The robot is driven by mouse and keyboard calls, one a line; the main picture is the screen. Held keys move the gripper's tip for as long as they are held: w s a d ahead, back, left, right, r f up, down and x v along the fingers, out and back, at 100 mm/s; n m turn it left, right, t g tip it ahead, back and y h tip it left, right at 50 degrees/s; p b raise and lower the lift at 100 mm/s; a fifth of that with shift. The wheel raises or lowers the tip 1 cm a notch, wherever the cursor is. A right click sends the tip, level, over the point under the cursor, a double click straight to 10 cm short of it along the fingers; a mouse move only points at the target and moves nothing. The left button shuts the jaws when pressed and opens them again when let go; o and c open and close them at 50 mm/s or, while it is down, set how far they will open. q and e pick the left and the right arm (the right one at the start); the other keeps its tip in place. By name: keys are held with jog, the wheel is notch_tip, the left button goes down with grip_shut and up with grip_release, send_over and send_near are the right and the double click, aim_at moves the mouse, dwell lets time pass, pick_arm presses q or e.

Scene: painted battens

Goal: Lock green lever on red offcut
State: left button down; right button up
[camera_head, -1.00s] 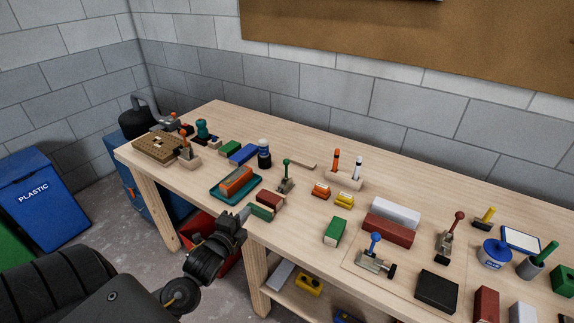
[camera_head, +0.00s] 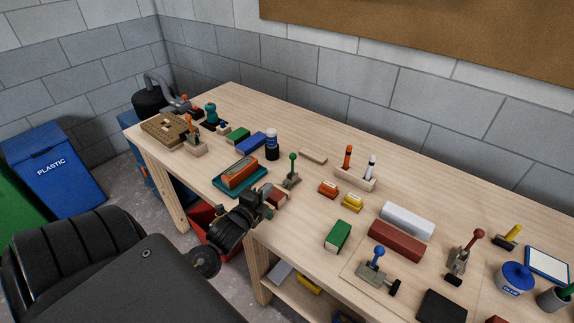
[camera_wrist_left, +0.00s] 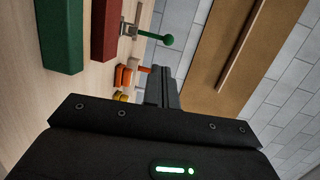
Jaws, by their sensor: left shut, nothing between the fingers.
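The green-knobbed lever (camera_head: 292,158) stands upright on its small clamp near the table's front edge; its green knob (camera_wrist_left: 169,39) also shows in the left wrist view. The red offcut (camera_head: 278,196) lies just in front of that clamp; in the left wrist view the red offcut (camera_wrist_left: 106,28) lies beside the clamp's metal base, with a green block (camera_wrist_left: 60,35) next to it. I cannot tell whether the clamp touches it. My left gripper (camera_head: 266,194) is shut and empty at the red offcut, below the lever knob, partly covering the blocks. My right gripper is out of view.
Orange and yellow blocks (camera_head: 328,189) and a pen holder (camera_head: 355,179) stand to the right. A blue-knobbed clamp (camera_head: 377,262) is farther right.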

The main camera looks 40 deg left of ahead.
pick_arm(q)
jog(key=p, duration=0.4)
send_near(292, 160)
jog(key=r+x, duration=0.1)
jog(key=x, duration=0.4)
jog(key=shift+w+a+f, duration=0.3)
jog(key=shift+w+f, duration=0.3)
jog(key=shift+w, duration=0.05)
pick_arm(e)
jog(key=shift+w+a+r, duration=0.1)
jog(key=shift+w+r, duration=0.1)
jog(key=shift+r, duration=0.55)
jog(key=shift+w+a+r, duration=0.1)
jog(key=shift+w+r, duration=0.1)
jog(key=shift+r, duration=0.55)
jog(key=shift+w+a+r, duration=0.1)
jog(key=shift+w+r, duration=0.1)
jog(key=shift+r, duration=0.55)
pick_arm(q)
jog(key=shift+w, duration=0.1)
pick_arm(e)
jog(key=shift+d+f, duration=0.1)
